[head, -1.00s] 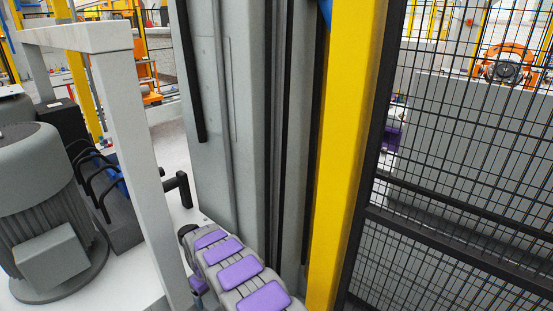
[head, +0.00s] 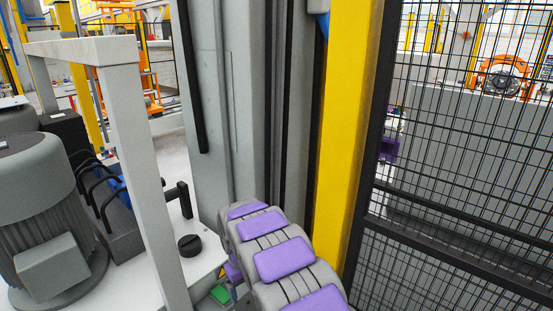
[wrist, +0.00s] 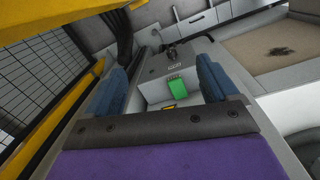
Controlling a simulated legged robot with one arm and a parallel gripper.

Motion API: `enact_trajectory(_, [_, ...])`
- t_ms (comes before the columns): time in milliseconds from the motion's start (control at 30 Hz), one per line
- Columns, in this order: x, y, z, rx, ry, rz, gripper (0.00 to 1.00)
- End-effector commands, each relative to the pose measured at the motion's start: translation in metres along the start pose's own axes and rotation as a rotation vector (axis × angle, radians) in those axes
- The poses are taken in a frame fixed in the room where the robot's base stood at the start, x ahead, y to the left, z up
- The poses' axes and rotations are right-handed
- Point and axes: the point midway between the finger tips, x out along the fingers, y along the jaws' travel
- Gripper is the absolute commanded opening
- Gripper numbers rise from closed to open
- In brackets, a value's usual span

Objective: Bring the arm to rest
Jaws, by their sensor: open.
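My arm, grey with purple pads, reaches up from the bottom middle of the head view. Its end is hidden there behind its own links. In the wrist view my gripper (wrist: 160,88) shows two blue finger pads set wide apart, with nothing held between them. Beyond the fingers, a light grey housing carries a green block (wrist: 177,88). A green piece also shows low beside my arm in the head view (head: 220,294).
A grey post frame (head: 135,150) and a large grey motor (head: 45,220) stand on the left. A black knob (head: 190,245) sits on the white surface. A grey column (head: 235,110), a yellow post (head: 345,130) and a black mesh fence (head: 460,180) stand close ahead and right.

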Motion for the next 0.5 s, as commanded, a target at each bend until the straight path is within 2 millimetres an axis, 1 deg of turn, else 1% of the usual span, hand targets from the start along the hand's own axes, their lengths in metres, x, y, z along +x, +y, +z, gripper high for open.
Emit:
enact_trajectory(33, [-0.015,0.009,0.014,0.027,-0.001,0.002,0.87])
enact_trajectory(167, [-0.044,0.026,0.053,0.093,-0.013,0.004,0.87])
enact_trajectory(200, [-0.051,0.030,0.066,0.113,-0.020,0.002,0.87])
enact_trajectory(267, [-0.064,0.036,0.085,0.143,-0.024,0.002,0.87])
enact_trajectory(467, [-0.098,0.046,0.151,0.240,-0.044,-0.009,0.87])
enact_trajectory(500, [-0.103,0.046,0.165,0.259,-0.050,-0.013,0.87])
